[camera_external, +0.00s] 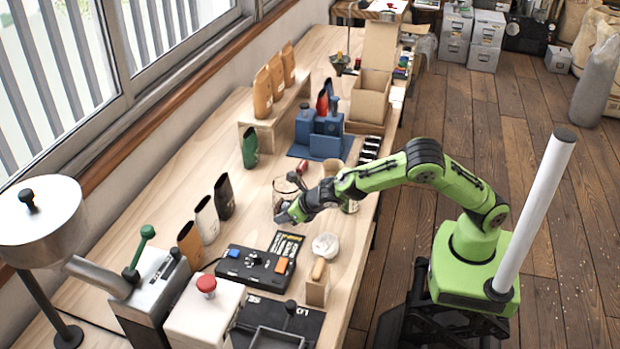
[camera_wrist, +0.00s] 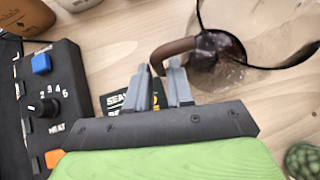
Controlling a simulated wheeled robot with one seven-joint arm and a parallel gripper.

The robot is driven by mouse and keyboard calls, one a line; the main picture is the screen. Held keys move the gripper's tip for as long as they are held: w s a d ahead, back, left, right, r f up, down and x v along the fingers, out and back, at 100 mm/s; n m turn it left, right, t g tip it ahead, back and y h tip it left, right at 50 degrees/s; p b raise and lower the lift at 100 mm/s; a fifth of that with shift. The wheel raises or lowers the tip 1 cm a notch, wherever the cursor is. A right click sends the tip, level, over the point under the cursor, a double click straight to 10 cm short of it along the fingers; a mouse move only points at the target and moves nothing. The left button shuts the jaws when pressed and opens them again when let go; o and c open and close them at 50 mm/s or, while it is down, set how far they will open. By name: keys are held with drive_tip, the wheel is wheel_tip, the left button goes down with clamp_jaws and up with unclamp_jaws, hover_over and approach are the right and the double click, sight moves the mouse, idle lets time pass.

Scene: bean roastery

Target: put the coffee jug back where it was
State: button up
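The coffee jug (camera_external: 282,199) is clear glass with dark coffee low inside and a brown handle. In the external view it is on or just above the table, partly hidden by my gripper (camera_external: 292,214). In the wrist view the jug (camera_wrist: 262,42) fills the upper right, and its handle curves left to my fingertips (camera_wrist: 160,74). The two fingers are close together with the handle's end between them, so my gripper looks shut on the handle. I cannot tell whether the jug's base touches the table.
A black control box (camera_external: 256,268) with blue and orange buttons lies near my gripper. A dark printed packet (camera_external: 287,244) and a white bowl (camera_external: 325,245) are close by. Several coffee bags (camera_external: 207,220) stand on the window side. A blue device (camera_external: 322,135) stands beyond the jug.

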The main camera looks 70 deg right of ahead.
drive_tip(key=shift+o, duration=1.1)
drive_tip(key=shift+r, duration=0.35)
drive_tip(key=p+v, duration=0.2)
drive_tip(key=v, duration=1)
drive_tip(key=s+d+r+m+g+y, duration=0.1)
drive_tip(key=s+d+r+m, duration=0.2)
drive_tip(key=s+d+m, duration=0.35)
drive_tip(key=s+d+r+m+g+y, duration=0.15)
drive_tip(key=s+d+r+m, duration=0.25)
drive_tip(key=s+m, duration=0.5)
drive_tip(key=s+d+m, duration=0.2)
drive_tip(key=s+m, duration=1.4)
drive_tip(key=m, duration=0.2)
drive_tip(key=shift+r+g+h, duration=0.2)
drive_tip(key=shift+g+h, duration=0.15)
drive_tip(key=shift+g, duration=0.1)
